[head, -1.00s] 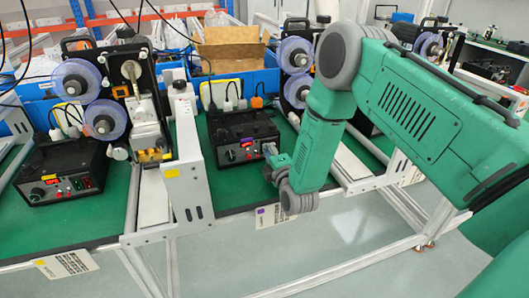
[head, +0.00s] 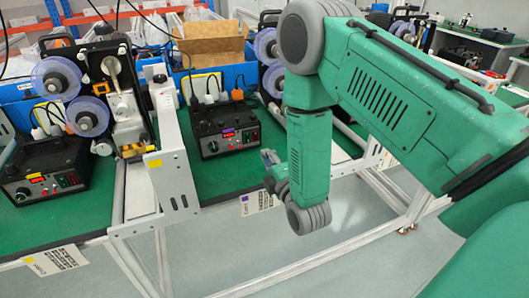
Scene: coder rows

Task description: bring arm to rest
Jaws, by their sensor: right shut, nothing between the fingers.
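My green right arm comes in from the right and bends down at its grey elbow. My right gripper (head: 268,157) shows small and partly hidden at the end of the forearm. It is shut and empty, in front of the table's front edge and to the right of the middle black control box (head: 223,130). There is a gap between the gripper and that box. My left gripper is not in view.
Coder machines with purple-blue reels (head: 57,78) stand on the green table (head: 225,178). Another black control box (head: 47,168) sits at the left. A cardboard box (head: 208,44) stands behind.

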